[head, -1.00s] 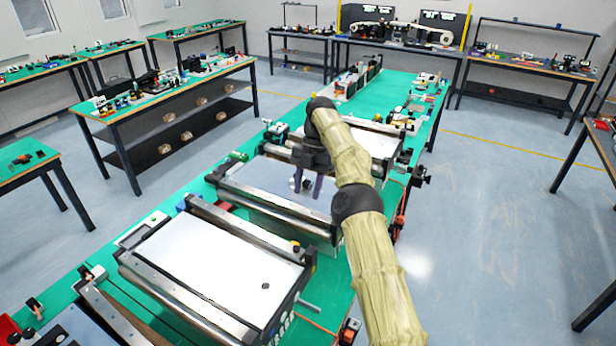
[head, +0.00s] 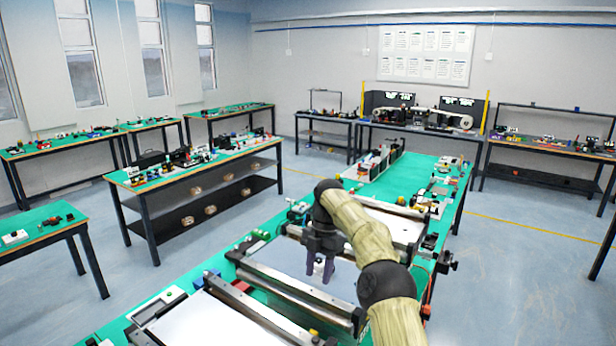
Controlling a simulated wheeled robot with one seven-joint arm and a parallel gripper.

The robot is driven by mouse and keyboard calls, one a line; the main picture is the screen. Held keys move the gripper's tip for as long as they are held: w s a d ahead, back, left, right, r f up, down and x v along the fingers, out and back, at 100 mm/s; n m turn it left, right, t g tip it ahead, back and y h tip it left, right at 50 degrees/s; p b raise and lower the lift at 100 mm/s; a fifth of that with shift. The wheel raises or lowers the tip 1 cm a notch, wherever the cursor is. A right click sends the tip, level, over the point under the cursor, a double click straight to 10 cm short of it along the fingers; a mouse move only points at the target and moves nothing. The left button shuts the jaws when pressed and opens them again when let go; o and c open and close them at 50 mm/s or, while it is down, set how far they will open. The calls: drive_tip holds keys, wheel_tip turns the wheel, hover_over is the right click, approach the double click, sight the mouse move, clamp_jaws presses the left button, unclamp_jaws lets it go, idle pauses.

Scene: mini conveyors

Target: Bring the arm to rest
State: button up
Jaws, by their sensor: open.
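My gripper (head: 320,270) hangs from my bent arm, pointing down over the middle mini conveyor (head: 285,262) on the green table. Its two dark fingers stand apart with nothing seen between them. It seems to be above the white belt, but I cannot tell the exact height. My arm, in a tan sleeve with dark joints, comes in from the bottom right and hides part of the conveyors behind it.
A nearer conveyor (head: 195,325) lies at the bottom, and another (head: 395,225) lies beyond my gripper. A long workbench (head: 190,170) with parts stands to the left. Further benches line the back wall. The floor (head: 500,270) to the right is clear.

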drive_tip(key=s+d+f+m+t+b, duration=0.1)
drive_tip(key=s+d+f+m+b, duration=0.1)
drive_tip(key=s+m, duration=0.7)
drive_tip(key=s+d+f+m+t+h+b, duration=0.1)
drive_tip(key=s+d+f+m+t+b, duration=0.1)
drive_tip(key=s+d+f+m, duration=0.3)
drive_tip(key=s+d+f+m+t+b, duration=0.2)
drive_tip(key=s+d+f+m+b, duration=0.1)
drive_tip(key=s+m, duration=1)
drive_tip(key=s+d+f, duration=0.1)
drive_tip(key=s+d, duration=0.1)
drive_tip(key=s, duration=0.3)
drive_tip(key=shift+s+h, duration=0.3)
drive_tip(key=shift+s, duration=0.1)
drive_tip(key=shift+f, duration=0.1)
drive_tip(key=shift+c, duration=0.2)
